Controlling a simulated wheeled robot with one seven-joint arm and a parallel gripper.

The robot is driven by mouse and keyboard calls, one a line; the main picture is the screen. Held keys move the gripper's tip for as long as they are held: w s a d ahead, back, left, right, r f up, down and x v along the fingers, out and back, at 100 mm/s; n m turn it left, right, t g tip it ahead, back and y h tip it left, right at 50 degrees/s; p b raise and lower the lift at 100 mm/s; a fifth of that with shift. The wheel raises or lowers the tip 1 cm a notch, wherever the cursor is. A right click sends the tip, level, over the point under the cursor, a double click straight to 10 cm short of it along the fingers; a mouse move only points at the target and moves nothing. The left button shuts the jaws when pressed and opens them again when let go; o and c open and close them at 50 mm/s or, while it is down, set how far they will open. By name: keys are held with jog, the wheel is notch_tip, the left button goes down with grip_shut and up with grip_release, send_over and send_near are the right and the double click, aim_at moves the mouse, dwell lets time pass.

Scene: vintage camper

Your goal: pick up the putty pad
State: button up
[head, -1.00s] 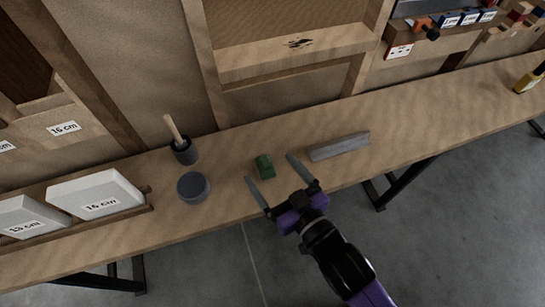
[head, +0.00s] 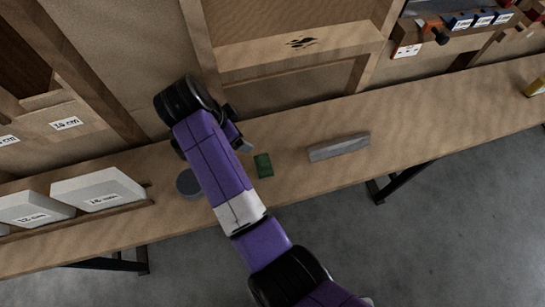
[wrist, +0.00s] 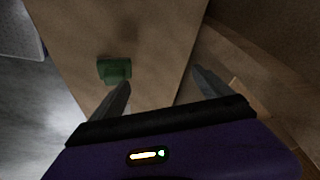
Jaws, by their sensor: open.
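A small green block (head: 263,165) lies on the wooden bench; I take it to be the putty pad, though I cannot be sure. In the wrist view the green block (wrist: 115,70) shows just beyond the left fingertip, left of the gap between the fingers. My gripper (wrist: 161,78) is open with nothing between its fingers. In the head view my arm reaches over the bench left of the block and hides most of the gripper. One finger shows close to the block's upper left, apart from it.
A dark round disc (head: 187,183) is partly hidden by my arm. A grey bar (head: 339,147) lies to the right of the block. White boxes (head: 98,190) stand in a rack at the left.

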aim_at(261, 160)
jog(key=s+d+f+m+g, duration=0.1)
jog(key=s+d+m+h, duration=0.1)
jog(key=s+d, duration=0.1)
jog(key=s+d+f+m+g, duration=0.1)
jog(key=s+m, duration=0.1)
jog(key=shift+s+d+f+g+h, duration=0.1)
jog(key=shift+d+f+g+h, duration=0.2)
jog(key=shift+f+h, duration=0.1)
jog(key=shift+p+x, duration=0.8)
jog(key=shift+x, duration=2.55)
jog(key=shift+s, duration=0.15)
jog(key=c, duration=1.5)
jog(key=shift+r, duration=0.15)
notch_tip(261, 160, up, 20)
jog(key=p, duration=0.4)
